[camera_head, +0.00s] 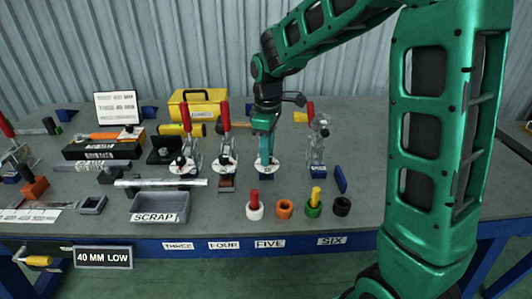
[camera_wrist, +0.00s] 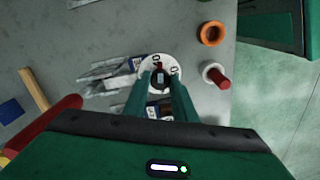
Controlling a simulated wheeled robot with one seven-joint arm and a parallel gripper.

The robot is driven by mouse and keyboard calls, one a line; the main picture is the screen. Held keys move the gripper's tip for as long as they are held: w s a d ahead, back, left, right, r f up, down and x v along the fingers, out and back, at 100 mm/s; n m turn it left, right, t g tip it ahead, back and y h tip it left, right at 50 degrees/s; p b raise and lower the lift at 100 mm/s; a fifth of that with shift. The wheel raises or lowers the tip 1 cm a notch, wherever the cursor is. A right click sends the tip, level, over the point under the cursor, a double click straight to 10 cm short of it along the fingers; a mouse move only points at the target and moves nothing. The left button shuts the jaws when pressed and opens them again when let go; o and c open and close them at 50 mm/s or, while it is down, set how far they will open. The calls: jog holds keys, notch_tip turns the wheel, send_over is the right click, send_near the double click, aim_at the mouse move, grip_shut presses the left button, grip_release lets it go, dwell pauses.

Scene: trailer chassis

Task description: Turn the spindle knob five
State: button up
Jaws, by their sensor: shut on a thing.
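Spindle knob five is a small dark knob (camera_wrist: 161,76) at the centre of a round white dial (camera_wrist: 145,66) with black marks, seen in the wrist view. In the head view the white dial (camera_head: 258,168) stands behind the FIVE label (camera_head: 269,244) on the bench front. My gripper (camera_head: 265,161) points straight down over this dial. In the wrist view my gripper's two green fingers (camera_wrist: 160,84) are shut on the knob, one on each side. The fingers hide part of the knob and the clamp below.
Coloured rings (camera_head: 284,209), some holding pegs, stand in front near the bench edge. A grey SCRAP tray (camera_head: 160,206) is front left. A yellow case (camera_head: 198,105) sits behind.

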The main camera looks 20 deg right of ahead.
jog(key=m, duration=0.4)
jog(key=shift+w+d+r+m, duration=0.1)
jog(key=shift+m, duration=0.2)
jog(key=m, duration=0.3)
jog(key=shift+m, duration=0.3)
jog(key=m, duration=0.4)
jog(key=shift+m+t, duration=0.3)
jog(key=shift+m, duration=1.5)
jog(key=o, duration=1)
jog(key=shift+o, duration=0.2)
